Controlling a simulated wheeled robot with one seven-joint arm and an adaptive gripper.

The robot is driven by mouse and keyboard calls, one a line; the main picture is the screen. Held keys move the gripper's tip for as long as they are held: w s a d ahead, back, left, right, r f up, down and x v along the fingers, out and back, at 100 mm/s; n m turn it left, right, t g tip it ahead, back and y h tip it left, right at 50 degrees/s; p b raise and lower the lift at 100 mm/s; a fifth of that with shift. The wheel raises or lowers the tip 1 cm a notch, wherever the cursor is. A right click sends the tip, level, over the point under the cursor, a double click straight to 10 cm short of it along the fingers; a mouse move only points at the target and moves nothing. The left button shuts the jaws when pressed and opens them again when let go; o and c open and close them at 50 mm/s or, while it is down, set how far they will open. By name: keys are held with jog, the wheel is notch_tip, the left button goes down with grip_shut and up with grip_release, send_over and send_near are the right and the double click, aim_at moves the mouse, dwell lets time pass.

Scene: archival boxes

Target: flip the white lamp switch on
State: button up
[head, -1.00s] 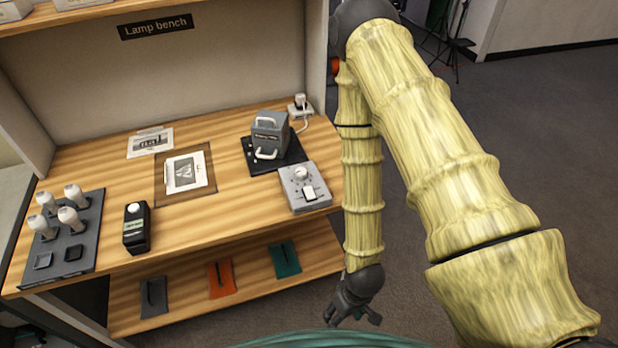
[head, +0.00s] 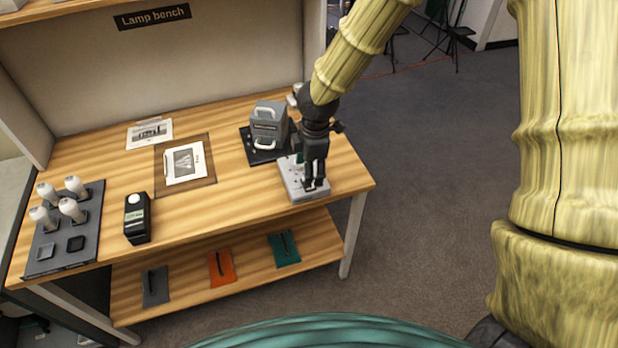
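The pale grey control box (head: 291,180) sits at the right front of the bench top. In the earlier view it shows a round dial and a white rocker switch on its top face. My gripper (head: 314,187) now points down over this box, with its fingertips at or just above the switch area. The gripper hides the switch and most of the dial, so I cannot tell the switch's position or whether the fingers touch it. The fingers look close together and small, and I cannot make out whether they are open or shut.
A grey lamp housing with handles (head: 267,125) stands just behind the box. A black meter (head: 137,218), a dark tray (head: 50,259) with several white bulbs, and flat prints (head: 185,163) lie further left. The lower shelf (head: 190,288) holds coloured folders.

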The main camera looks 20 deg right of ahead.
jog(key=shift+n+t+h, duration=0.3)
jog(key=shift+n, duration=0.1)
jog(key=shift+w+d+f+p, duration=0.15)
jog(key=shift+w+f, duration=0.4)
jog(key=shift+f, duration=0.8)
jog(key=shift+w+d+f+p, duration=0.15)
jog(key=shift+w+f, duration=0.4)
jog(key=shift+f, duration=0.75)
jog(key=shift+w+d+f+p, duration=0.15)
jog(key=shift+w+f, duration=0.4)
jog(key=shift+f, duration=0.8)
